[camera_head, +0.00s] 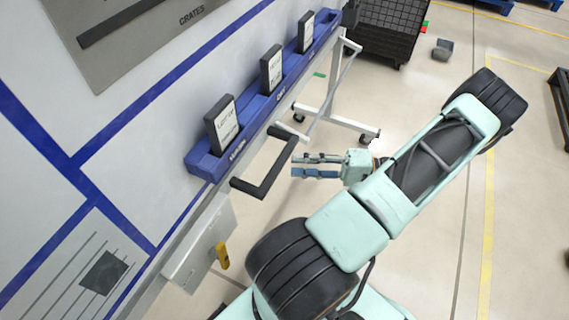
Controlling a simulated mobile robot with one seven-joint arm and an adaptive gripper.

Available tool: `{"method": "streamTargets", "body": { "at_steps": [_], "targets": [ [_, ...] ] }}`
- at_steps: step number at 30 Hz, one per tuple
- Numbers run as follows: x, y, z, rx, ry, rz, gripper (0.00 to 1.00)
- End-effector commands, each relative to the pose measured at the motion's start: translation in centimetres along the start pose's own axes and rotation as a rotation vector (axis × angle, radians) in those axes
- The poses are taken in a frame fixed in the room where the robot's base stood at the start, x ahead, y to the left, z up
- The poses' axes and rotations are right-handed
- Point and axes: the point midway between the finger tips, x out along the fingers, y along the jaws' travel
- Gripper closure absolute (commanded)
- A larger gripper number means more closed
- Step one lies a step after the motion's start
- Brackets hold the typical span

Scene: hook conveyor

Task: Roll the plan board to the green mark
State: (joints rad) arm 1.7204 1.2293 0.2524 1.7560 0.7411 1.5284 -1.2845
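The plan board (130,140) fills the left side, a white panel with blue lines, on a frame with casters. A blue ledge (203,162) runs along it and holds labelled dark blocks. A black U-shaped handle (284,162) sticks out from the board's edge. My gripper (296,165) is just right of the handle, its two fingers pointing at it with a gap between them. It looks open and empty; contact with the handle cannot be told. A small green patch (320,74) shows on the floor behind the frame; whether it is the green mark is unclear.
A black mesh crate (388,30) on casters stands at the back. A grey object (443,48) lies on the floor beside it. A yellow lever (222,256) hangs below the board's edge. Yellow floor lines (489,190) run at the right, where the floor is mostly clear.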

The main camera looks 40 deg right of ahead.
Motion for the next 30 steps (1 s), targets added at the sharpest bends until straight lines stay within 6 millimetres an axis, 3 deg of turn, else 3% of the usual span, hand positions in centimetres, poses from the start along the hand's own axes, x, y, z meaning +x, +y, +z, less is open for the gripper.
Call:
{"method": "streamTargets", "body": {
  "at_steps": [3, 10, 30],
  "targets": [
    [-2.6, 0.1, -0.1, -0.002, 0.002, 0.002, 0.67],
    [-5.4, 0.0, 0.0, -0.001, 0.000, 0.000, 0.67],
    [-5.9, 0.0, 0.0, 0.000, 0.000, 0.000, 0.67]
  ]
}}
